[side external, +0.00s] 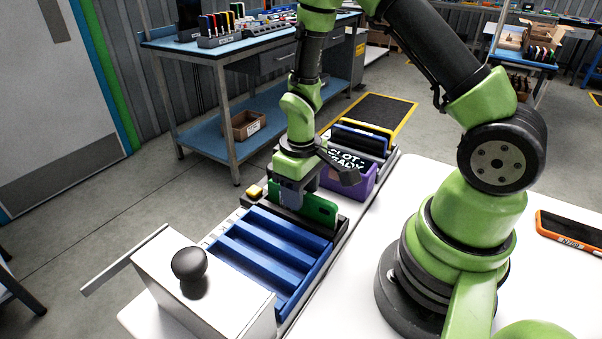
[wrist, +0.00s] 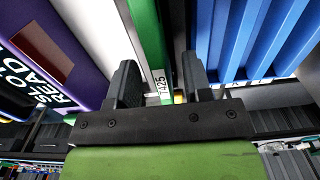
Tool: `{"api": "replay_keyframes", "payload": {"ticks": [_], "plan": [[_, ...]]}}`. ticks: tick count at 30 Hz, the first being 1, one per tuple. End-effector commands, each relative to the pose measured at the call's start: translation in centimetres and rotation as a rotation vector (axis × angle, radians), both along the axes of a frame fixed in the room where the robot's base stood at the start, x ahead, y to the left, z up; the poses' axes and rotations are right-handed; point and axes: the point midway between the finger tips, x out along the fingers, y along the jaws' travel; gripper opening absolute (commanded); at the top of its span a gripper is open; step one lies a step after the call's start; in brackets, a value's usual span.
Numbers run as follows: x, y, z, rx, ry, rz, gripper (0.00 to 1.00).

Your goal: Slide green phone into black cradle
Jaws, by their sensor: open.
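The green phone (side external: 320,209) stands on edge in the side view, between the blue rack and the purple carton. In the wrist view the green phone (wrist: 149,38) runs between my fingers, with a white label reading T425. My gripper (side external: 291,194) is low over the phone's left part. In the wrist view my gripper (wrist: 160,78) is open, one finger on each side of the phone, with gaps showing. Dark material lies around the phone's lower edge in the side view; I cannot tell whether it is the black cradle.
A blue slotted rack (side external: 262,252) lies in front of the phone. A purple carton (side external: 352,180) with a "SLOT READY" display stands behind. A white box with a black knob (side external: 189,264) is at front left. An orange-cased device (side external: 570,232) lies on the white table at right.

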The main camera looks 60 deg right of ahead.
Motion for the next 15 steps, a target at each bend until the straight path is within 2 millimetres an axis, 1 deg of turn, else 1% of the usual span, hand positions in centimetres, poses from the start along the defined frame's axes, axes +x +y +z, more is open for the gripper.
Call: {"api": "replay_keyframes", "payload": {"ticks": [9,15], "plan": [[0.1,0.0,5.5,-0.001,-0.008,-0.001,0.46],[0.1,0.0,8.3,-0.001,-0.005,0.000,0.46]]}}
